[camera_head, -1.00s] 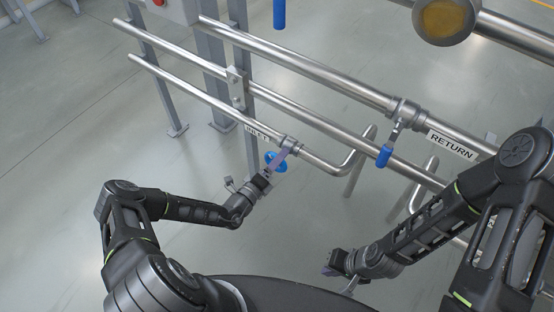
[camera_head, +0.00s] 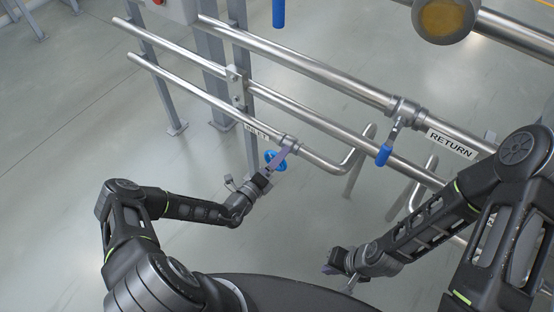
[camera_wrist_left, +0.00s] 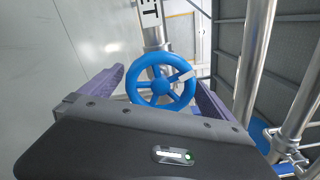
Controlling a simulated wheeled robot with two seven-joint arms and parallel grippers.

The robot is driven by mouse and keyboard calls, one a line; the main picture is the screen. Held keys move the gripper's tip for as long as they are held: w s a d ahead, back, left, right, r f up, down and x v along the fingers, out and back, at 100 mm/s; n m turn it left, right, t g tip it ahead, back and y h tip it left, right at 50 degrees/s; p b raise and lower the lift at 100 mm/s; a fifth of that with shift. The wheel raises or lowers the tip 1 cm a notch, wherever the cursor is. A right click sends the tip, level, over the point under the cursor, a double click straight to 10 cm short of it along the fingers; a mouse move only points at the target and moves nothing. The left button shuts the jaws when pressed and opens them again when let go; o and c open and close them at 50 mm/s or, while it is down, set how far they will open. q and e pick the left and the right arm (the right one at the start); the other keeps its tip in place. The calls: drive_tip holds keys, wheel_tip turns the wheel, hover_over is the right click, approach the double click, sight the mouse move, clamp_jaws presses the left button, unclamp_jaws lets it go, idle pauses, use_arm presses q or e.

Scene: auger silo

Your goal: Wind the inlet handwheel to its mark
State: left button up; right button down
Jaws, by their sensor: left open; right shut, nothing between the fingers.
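The blue inlet handwheel (camera_head: 275,160) sits on a valve of the lower pipe, beside the partly hidden INLET label (camera_head: 257,132). My left gripper (camera_head: 275,168) is at the wheel. In the left wrist view its purple fingers (camera_wrist_left: 160,92) stand apart, one on each side of the wheel, with gaps visible. My right gripper (camera_head: 328,268) is low, near my base, shut and empty, away from the pipes.
Steel pipes run across the view on grey posts (camera_head: 250,110). A blue lever handle (camera_head: 384,155) hangs from the pipe by the RETURN label (camera_head: 452,144). A round yellow gauge (camera_head: 444,18) is at the top right. The floor at left is open.

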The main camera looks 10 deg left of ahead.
use_arm(q)
drive_tip(key=v, duration=0.8)
drive_tip(key=shift+w, duration=0.1)
use_arm(e)
drive_tip(key=shift+f, duration=0.15)
